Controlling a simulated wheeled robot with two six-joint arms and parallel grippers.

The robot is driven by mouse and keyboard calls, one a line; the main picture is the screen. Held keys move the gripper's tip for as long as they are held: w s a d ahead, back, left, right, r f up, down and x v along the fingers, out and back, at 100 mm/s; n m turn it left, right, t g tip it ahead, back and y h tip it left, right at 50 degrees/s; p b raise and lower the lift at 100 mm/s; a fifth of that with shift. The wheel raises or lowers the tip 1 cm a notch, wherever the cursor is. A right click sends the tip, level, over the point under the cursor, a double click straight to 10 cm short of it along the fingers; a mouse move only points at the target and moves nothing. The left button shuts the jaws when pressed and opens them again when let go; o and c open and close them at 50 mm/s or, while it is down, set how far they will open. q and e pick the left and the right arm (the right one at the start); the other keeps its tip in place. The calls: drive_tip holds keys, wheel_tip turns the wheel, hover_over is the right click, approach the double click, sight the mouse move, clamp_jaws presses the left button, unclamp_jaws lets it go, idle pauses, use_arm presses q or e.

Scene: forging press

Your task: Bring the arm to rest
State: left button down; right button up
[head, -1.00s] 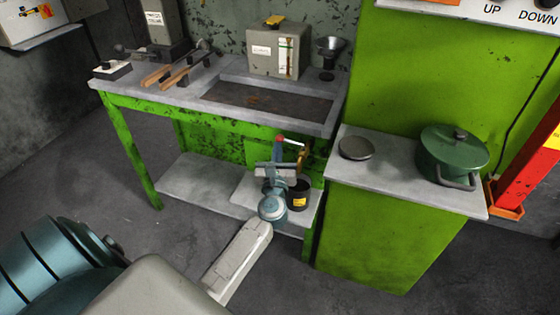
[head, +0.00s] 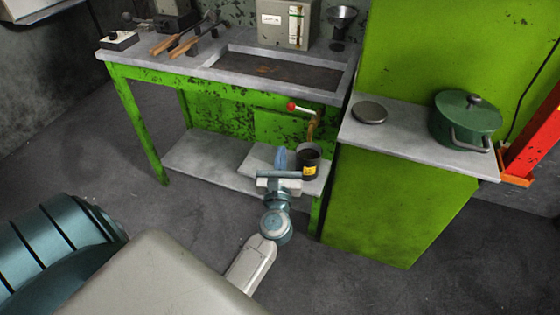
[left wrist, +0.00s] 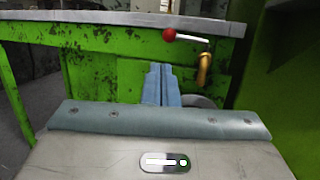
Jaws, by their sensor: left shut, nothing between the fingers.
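My left gripper (head: 280,158) is shut and empty in the head view. It is in front of the green bench, above the lower shelf and just left of a dark cup with a yellow label (head: 308,161). Its closed blue fingers (left wrist: 161,84) also show in the left wrist view, pointing at the bench front. My right gripper is not in view.
A valve with a red-knobbed lever (head: 303,109) sticks out under the bench top (head: 215,75). The lower shelf (head: 205,155) carries the cup. To the right, a green cabinet (head: 390,205) bears a green lidded pot (head: 466,118) and a grey disc (head: 369,112). Floor at left is open.

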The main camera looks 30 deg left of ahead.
use_arm(q)
drive_tip(key=shift+s+d+f, duration=0.15)
drive_tip(key=shift+s+d, duration=0.05)
drive_tip(key=shift+s, duration=0.1)
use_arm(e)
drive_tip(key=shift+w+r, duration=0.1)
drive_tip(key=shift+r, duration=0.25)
